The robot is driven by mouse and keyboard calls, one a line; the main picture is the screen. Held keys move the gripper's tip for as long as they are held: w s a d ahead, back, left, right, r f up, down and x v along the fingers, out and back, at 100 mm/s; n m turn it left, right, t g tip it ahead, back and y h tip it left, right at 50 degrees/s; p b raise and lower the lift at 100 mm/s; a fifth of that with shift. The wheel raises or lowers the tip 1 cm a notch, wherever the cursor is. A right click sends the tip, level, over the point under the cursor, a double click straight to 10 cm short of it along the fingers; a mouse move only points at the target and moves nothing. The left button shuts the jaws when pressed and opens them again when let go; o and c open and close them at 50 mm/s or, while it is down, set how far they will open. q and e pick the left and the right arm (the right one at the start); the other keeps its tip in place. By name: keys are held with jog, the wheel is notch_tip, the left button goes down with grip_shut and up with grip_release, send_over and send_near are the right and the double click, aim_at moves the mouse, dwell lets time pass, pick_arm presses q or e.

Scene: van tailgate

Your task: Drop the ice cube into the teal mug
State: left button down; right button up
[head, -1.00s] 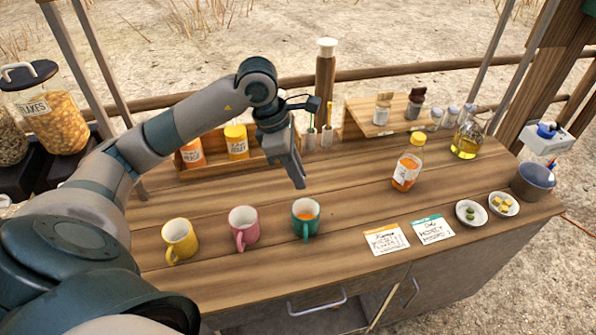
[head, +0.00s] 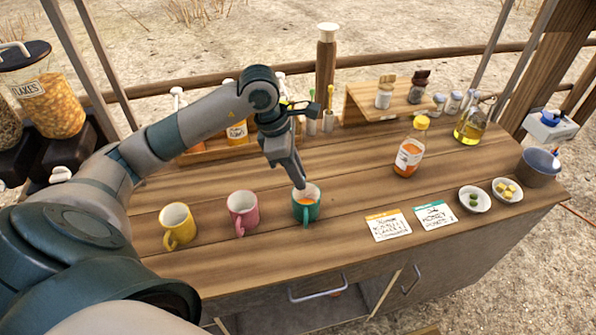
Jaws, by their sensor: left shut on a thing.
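The teal mug (head: 307,212) stands upright on the wooden counter, the rightmost of the row of mugs, with orange contents showing inside. My left gripper (head: 302,184) points down with its fingertips at the mug's mouth, over its back rim. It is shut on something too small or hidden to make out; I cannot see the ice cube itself. My right gripper is not in the head view.
A pink mug (head: 242,212) and a yellow mug (head: 178,226) stand to the left. An orange bottle (head: 408,155), two cards and two small bowls (head: 474,199) are to the right. A wooden rack (head: 205,155) with bottles is behind my left arm.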

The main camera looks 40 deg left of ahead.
pick_arm(q)
jog(key=c, duration=1.6)
grip_release()
jog(key=shift+o, duration=0.2)
jog(key=shift+r, duration=0.15)
jog(key=shift+s+a+r+b, duration=0.1)
jog(key=shift+a+r+b, duration=0.2)
jog(key=shift+r, duration=0.3)
jog(key=b+v, duration=0.3)
jog(key=v, duration=1.3)
jog(key=shift+s+d+f, duration=0.1)
jog(key=shift+d+f, duration=0.05)
